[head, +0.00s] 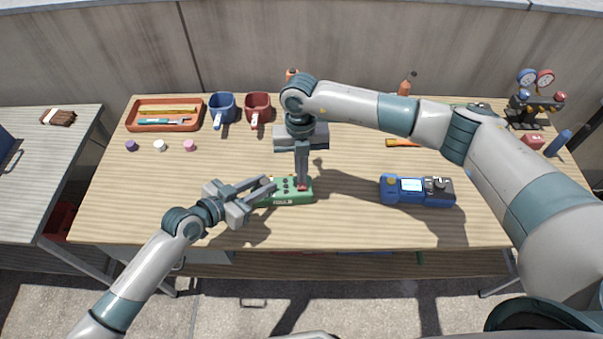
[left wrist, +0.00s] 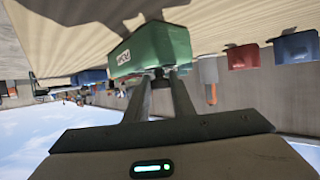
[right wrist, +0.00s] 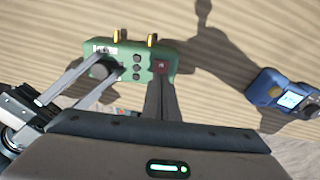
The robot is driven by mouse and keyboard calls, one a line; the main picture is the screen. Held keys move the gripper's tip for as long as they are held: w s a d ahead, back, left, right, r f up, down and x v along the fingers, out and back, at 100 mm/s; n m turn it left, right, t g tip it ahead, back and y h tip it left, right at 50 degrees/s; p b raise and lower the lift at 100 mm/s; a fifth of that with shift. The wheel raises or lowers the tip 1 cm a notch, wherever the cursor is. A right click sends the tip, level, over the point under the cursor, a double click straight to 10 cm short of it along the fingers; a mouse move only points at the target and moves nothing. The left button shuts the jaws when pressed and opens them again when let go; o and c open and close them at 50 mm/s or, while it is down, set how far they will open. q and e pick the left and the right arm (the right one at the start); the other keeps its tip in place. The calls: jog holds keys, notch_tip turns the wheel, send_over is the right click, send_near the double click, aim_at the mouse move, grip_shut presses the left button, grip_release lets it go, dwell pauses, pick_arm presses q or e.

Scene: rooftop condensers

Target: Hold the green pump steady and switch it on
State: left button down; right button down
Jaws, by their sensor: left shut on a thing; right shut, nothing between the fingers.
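The green pump (head: 282,203) lies on the wooden bench near its front edge. My left gripper (head: 268,190) is shut on the pump's left end; the left wrist view shows the pump (left wrist: 155,48) between its fingers (left wrist: 160,74). The right wrist view shows the pump's top (right wrist: 130,62) with dark buttons, two yellow-tipped fittings and a red switch (right wrist: 161,65) at the right end. My right gripper (head: 302,184) is shut and empty, pointing down with its tips at the red switch. I cannot tell whether they touch it or whether the switch is pressed.
A blue meter (head: 415,191) lies to the right of the pump. A gauge set (head: 533,103) stands back right.

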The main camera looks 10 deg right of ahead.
notch_tip(320, 180, up, 13)
jog(key=w, duration=0.1)
jog(key=shift+w, duration=0.3)
jog(key=shift+d+f, duration=0.1)
jog(key=shift+s, duration=0.65)
jog(key=shift+f, duration=0.1)
jog(key=f, duration=0.4)
jog(key=s+f, duration=0.1)
jog(key=f, duration=0.8)
jog(key=shift+s+f, duration=0.3)
jog(key=shift+s, duration=0.05)
